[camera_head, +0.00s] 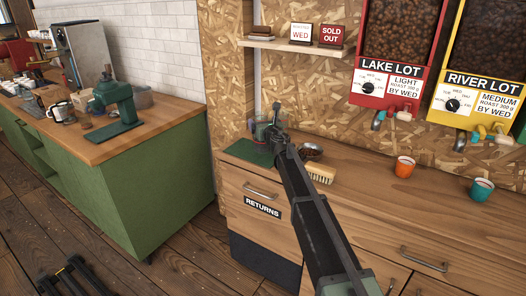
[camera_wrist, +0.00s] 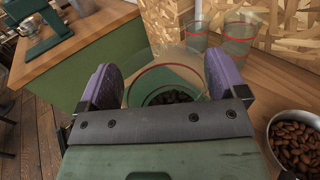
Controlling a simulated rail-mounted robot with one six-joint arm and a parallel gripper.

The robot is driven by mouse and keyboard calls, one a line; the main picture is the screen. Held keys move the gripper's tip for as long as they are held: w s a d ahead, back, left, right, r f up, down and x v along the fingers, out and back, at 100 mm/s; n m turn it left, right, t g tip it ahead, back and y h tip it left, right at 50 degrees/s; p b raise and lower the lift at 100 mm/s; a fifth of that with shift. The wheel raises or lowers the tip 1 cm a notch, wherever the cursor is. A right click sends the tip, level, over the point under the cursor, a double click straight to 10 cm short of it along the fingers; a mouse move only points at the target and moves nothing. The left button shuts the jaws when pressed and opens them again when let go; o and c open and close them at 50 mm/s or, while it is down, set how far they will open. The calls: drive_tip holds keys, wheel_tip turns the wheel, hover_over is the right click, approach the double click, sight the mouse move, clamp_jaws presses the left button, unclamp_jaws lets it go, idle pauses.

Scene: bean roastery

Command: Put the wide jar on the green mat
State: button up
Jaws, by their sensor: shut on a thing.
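The wide jar (camera_wrist: 134,92) is clear glass with dark beans in the bottom, seen from above in the wrist view. My gripper (camera_wrist: 165,82) is shut on it, with a purple pad at each side. In the head view, my gripper (camera_head: 272,126) and the jar are at the back of the counter, and my arm hides part of them. The green mat (camera_head: 246,153) lies on the counter's left end. Green shows through the jar's glass, so the jar appears over or on the mat. I cannot tell whether its base touches.
Two glasses with red lines, a left one (camera_wrist: 195,36) and a right one (camera_wrist: 238,38), stand close behind the jar. A metal bowl of beans (camera_wrist: 297,140) and a brush (camera_head: 320,173) are to the right. Orange (camera_head: 404,167) and teal (camera_head: 481,190) cups stand farther right.

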drive_tip(key=shift+f, duration=0.15)
wheel_tip(320, 180, down, 5)
drive_tip(key=b, duration=0.4)
drive_tip(key=shift+r, duration=0.55)
drive_tip(key=shift+f, duration=0.15)
drive_tip(key=o, duration=1.1)
drive_tip(key=shift+r, duration=0.2)
drive_tip(key=v, duration=1.2)
drive_tip(key=shift+s, duration=0.1)
drive_tip(key=shift+f, duration=0.1)
